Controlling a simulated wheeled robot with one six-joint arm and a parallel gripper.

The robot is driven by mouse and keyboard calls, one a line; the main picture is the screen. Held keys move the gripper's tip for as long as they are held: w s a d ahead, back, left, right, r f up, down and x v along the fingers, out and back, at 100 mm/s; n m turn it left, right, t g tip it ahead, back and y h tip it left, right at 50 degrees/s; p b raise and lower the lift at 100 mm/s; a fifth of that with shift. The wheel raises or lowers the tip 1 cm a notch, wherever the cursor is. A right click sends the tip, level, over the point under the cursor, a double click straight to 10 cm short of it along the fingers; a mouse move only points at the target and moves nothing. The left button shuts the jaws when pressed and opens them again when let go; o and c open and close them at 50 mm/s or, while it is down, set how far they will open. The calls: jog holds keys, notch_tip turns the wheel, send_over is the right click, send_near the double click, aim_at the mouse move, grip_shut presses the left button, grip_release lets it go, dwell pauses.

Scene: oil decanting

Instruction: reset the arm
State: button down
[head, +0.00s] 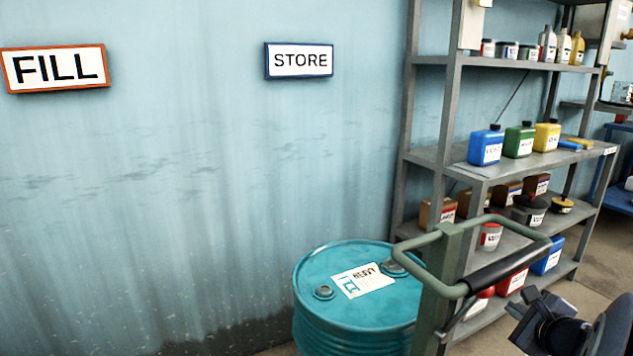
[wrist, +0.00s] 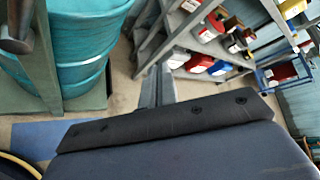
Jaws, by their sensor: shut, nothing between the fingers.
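My gripper (wrist: 160,72) shows in the wrist view as two grey fingers close together beyond a dark bar, shut and empty. They point over the floor toward the shelf, touching nothing that I can see. In the head view, a dark part of my arm (head: 548,322) is at the lower right, in front of the shelf and right of the handle; the fingertips cannot be made out clearly there.
A teal drum (head: 340,310) with a HEAVY label stands near the wall, beside a green frame handle (head: 449,250) with a black grip. A grey shelf (head: 470,168) holds several bottles and canisters. FILL (head: 56,68) and STORE (head: 299,60) signs hang on the wall.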

jog(key=f+p, duration=0.1)
jog(key=p, duration=0.1)
jog(key=d+f+m+g+y+p, duration=0.1)
jog(key=f+p, duration=0.1)
jog(key=f+m+y+p, duration=0.1)
jog(key=f+p, duration=0.1)
jog(key=shift+w+d+f+g, duration=0.1)
jog(key=shift+w+d+g, duration=0.05)
jog(key=shift+d+g, duration=0.2)
dwell(0.4)
